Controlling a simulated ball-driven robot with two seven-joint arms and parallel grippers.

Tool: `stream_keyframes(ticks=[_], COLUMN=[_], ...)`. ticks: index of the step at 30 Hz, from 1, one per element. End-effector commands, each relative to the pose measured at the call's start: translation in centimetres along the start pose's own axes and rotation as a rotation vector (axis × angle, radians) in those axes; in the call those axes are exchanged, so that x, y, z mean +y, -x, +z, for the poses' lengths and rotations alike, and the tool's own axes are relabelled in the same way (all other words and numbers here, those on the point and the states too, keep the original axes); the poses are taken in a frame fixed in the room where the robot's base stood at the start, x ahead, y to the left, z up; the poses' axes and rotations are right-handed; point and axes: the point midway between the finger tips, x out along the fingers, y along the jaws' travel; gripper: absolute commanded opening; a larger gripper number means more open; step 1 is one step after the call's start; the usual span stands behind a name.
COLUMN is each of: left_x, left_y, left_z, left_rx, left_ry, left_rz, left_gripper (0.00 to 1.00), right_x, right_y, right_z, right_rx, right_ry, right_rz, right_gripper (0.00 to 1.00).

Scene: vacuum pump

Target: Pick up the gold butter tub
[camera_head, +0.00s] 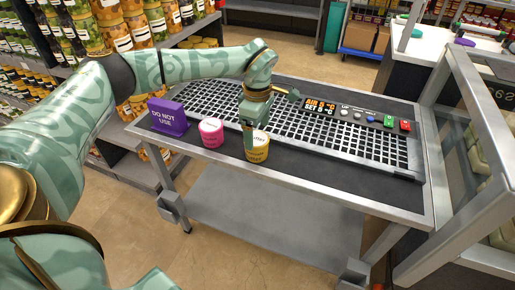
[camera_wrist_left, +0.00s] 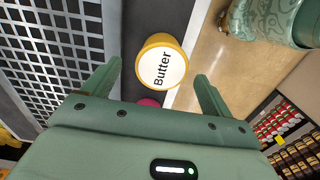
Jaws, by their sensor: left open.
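The gold butter tub (camera_head: 258,154) stands upright near the front edge of the metal table, with a white lid. In the left wrist view its round lid reads "Butter" (camera_wrist_left: 162,65). My left gripper (camera_head: 250,140) points down at the tub from above and hides part of its lid. In the left wrist view the fingers (camera_wrist_left: 158,74) are spread apart with nothing held, and the tub lies ahead between and beyond their tips. I cannot tell whether a finger touches it. My right gripper is not in view.
A pink tub (camera_head: 211,132) stands left of the gold one, and a purple "DO NOT USE" box (camera_head: 168,117) farther left. A black grid (camera_head: 330,135) and a control panel with buttons (camera_head: 375,119) lie behind. The front strip right of the tub is clear.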

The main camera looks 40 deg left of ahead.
Motion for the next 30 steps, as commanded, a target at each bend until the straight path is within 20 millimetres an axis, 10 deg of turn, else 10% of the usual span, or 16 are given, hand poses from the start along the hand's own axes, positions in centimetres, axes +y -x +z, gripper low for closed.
stream_keyframes(ticks=[6, 13, 19, 30], left_x=[-0.3, -0.3, -0.3, -0.3], left_y=[-4.0, -3.9, -3.9, -3.2], left_z=[-0.1, -0.1, -0.1, -0.1], left_rx=[0.001, 0.0, 0.0, 0.0], left_ry=[0.0, 0.0, 0.0, 0.0], left_rz=[-0.005, -0.001, -0.001, 0.002], left_gripper=[0.86, 0.86, 0.32, 0.32], right_x=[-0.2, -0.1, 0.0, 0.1], right_y=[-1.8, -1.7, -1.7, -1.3], right_z=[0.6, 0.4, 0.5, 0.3], right_rx=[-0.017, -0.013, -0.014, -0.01], right_ry=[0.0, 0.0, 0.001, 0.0], right_rz=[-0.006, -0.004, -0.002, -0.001], right_gripper=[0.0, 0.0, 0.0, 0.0])
